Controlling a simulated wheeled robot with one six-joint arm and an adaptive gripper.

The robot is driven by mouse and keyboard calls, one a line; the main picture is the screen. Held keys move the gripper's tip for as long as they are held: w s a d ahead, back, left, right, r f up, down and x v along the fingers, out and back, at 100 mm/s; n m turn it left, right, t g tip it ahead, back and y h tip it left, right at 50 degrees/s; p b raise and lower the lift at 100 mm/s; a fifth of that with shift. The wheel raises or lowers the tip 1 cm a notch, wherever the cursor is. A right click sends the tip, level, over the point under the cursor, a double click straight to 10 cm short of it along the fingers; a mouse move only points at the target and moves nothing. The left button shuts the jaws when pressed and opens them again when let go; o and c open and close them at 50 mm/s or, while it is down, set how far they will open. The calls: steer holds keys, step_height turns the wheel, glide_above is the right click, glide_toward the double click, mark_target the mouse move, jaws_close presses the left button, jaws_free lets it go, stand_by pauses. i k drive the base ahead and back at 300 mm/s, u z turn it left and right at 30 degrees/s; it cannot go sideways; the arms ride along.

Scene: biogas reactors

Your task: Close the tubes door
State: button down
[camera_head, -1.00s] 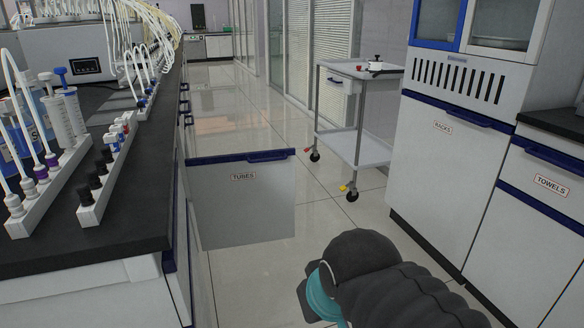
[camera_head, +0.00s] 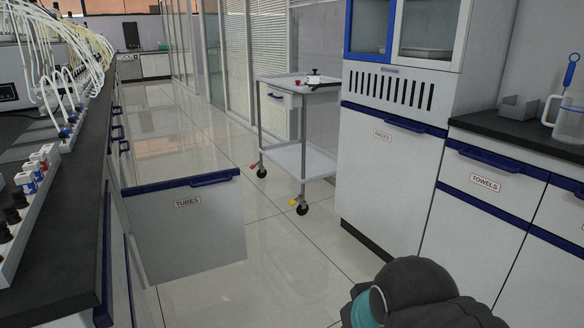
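The tubes door (camera_head: 190,240) is a white panel labelled TUBES with a blue top edge and a blue handle (camera_head: 213,179). It stands open, jutting out from the left bench into the aisle. My arm shows as a dark, ribbed shape with a teal ring at the bottom right, apart from the door. My gripper's fingertips are not visible, so the gripper itself is out of sight.
The black-topped left bench (camera_head: 82,165) carries tube racks and tubing. A wheeled trolley (camera_head: 305,160) stands beyond the door. Cabinets labelled RACKS (camera_head: 385,180) and TOWELS (camera_head: 485,210) line the right. Tiled floor (camera_head: 270,265) is clear between.

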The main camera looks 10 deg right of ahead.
mark_target(182, 228)
steer(key=z, duration=0.3)
steer(key=i, duration=1.4)
steer(key=u, duration=1)
